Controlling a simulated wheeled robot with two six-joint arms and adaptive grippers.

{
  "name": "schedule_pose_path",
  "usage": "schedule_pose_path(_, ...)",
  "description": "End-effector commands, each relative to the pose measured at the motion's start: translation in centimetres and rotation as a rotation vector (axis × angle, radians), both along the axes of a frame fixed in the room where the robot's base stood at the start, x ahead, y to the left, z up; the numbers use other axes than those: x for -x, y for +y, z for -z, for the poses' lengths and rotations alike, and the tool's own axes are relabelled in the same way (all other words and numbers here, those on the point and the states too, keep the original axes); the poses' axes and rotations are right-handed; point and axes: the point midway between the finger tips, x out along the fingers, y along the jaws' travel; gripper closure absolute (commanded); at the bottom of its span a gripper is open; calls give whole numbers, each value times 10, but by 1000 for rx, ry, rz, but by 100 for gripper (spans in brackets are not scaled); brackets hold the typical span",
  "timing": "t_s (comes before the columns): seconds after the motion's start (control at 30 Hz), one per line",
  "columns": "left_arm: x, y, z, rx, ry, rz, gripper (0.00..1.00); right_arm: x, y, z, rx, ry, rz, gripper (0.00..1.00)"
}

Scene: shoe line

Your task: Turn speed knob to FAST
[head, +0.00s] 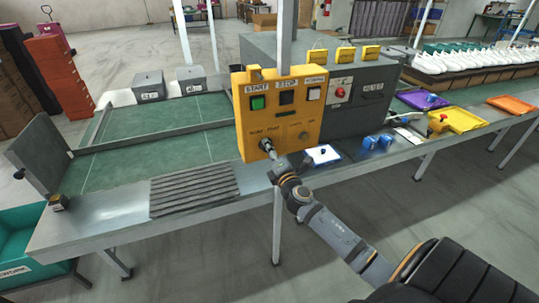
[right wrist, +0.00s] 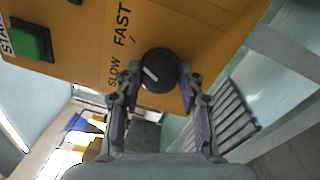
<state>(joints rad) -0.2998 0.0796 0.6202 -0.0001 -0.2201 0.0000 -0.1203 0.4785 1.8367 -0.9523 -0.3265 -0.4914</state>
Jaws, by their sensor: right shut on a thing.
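The speed knob (right wrist: 160,68) is round and black with a white pointer line. It sits on the yellow control panel (head: 285,115), below the START and STOP buttons. My right gripper (head: 272,153) is at the panel's lower left, shut on the knob, with one finger on each side in the right wrist view. The printed words SLOW (right wrist: 113,72) and FAST (right wrist: 122,24) are beside the knob. The pointer line is on the knob's half facing these words, and slants towards the gap between them. My left gripper is not in view.
A green START button (head: 257,103) and a red button on the grey box (head: 340,92) are nearby. A conveyor with a green belt (head: 190,125) runs behind. Blue items (head: 376,143) and coloured trays (head: 458,119) lie on the bench to the right.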

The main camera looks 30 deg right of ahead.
Motion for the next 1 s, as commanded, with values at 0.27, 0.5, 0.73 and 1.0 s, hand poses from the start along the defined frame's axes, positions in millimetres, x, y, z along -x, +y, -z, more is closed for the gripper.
schedule_pose_path(0.27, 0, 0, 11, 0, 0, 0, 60, 0, 0, 3, -108, -24, 2, 93)
schedule_pose_path(0.5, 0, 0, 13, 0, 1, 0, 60, 0, 0, 2, -139, -31, 1, 93)
schedule_pose_path(0.73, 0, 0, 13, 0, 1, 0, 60, 0, 0, 1, -143, -32, 1, 93)
schedule_pose_path(1.0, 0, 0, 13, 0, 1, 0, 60, 0, 0, 1, -142, -33, 1, 44)
